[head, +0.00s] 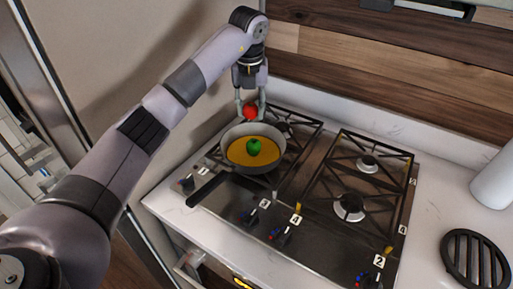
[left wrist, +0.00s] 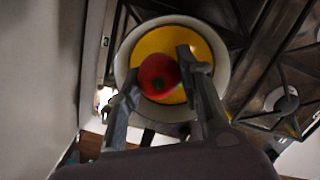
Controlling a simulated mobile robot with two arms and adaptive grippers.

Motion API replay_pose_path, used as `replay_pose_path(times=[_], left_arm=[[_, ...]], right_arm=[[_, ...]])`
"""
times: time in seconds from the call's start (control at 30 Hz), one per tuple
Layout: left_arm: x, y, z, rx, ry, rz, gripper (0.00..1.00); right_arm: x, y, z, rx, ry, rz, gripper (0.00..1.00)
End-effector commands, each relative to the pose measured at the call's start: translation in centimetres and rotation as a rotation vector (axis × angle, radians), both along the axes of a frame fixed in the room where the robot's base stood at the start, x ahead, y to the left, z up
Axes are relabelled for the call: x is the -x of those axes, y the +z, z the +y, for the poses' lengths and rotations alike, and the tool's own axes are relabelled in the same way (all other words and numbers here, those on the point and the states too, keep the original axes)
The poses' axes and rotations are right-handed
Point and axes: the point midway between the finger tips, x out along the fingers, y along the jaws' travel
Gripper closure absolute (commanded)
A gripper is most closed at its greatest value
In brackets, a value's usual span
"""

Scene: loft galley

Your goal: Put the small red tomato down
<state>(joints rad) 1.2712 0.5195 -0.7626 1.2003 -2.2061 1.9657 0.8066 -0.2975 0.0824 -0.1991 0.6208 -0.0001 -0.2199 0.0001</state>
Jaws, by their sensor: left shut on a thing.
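The small red tomato (head: 250,112) is held between the fingertips of my left gripper (head: 250,107), above the far edge of a pan. It also shows in the left wrist view (left wrist: 159,77), between the two fingers (left wrist: 157,80). The pan (head: 222,143) has a grey rim, a yellow-orange inside and a dark handle (head: 206,188) pointing to the front left. A green round thing (head: 254,147) lies in the pan; in the left wrist view it is mostly hidden behind the tomato. My right gripper is not in view.
The pan stands on the left part of a gas hob (head: 325,195) with black grates and front knobs. A black round trivet (head: 474,258) and a white cylinder (head: 493,180) stand on the right counter. A wall lies close on the left and behind.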

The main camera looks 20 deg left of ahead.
Motion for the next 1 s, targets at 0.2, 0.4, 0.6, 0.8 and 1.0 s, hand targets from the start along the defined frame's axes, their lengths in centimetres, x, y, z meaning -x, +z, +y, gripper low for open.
replay_pose_path(times=[0.2, 0.4, 0.6, 0.8, 1.0], left_arm=[[0.0, -2.9, 0.1, 0.000, 0.047, 0.006, 0.91], [-0.1, -5.8, 0.1, 0.000, 0.045, 0.002, 0.91], [0.0, -7.5, 0.1, 0.001, 0.044, 0.004, 0.91], [0.0, -9.9, 0.1, 0.001, 0.042, 0.002, 0.91], [-0.1, -10.0, 0.1, 0.000, 0.042, 0.000, 0.91]], right_arm=[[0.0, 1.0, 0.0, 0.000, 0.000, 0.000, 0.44], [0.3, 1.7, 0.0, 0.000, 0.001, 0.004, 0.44], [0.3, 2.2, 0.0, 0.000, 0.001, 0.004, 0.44], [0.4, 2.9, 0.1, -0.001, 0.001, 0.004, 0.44], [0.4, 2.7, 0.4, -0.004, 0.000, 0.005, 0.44]])
